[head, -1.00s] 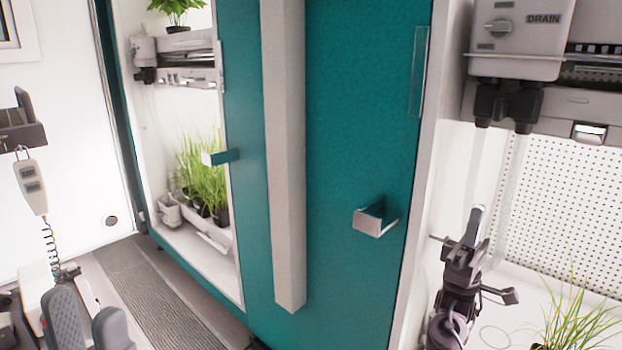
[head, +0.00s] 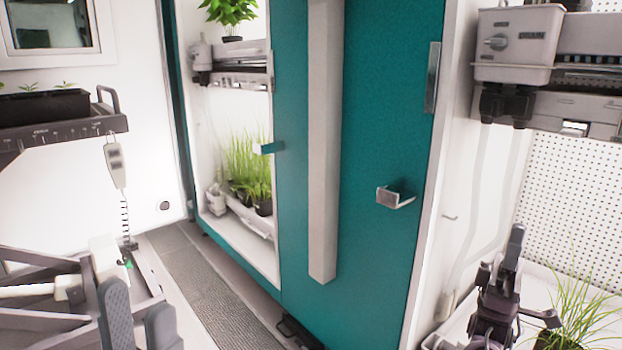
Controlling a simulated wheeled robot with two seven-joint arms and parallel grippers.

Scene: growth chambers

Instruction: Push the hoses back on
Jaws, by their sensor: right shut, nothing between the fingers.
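Two pale translucent hoses (head: 484,215) hang below the grey unit with a dial (head: 515,45) in the right chamber. Their upper ends are near the dark connectors (head: 505,103) under that unit; I cannot tell whether they are seated. Their lower ends run down behind my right gripper toward the white chamber floor. My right gripper (head: 514,242) points up inside the right chamber, shut and empty, in front of and apart from the hoses. My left gripper (head: 138,296) is low at the left, its two grey fingers apart with nothing between them, far from the hoses.
A teal door (head: 380,120) with a metal handle (head: 394,198) stands between the chambers. Grass plants (head: 585,310) stand beside my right gripper. The left chamber holds potted grass (head: 250,170). A cart with a tray (head: 60,135) and coiled-cord handset (head: 115,163) is at left. The floor strip (head: 215,285) looks clear.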

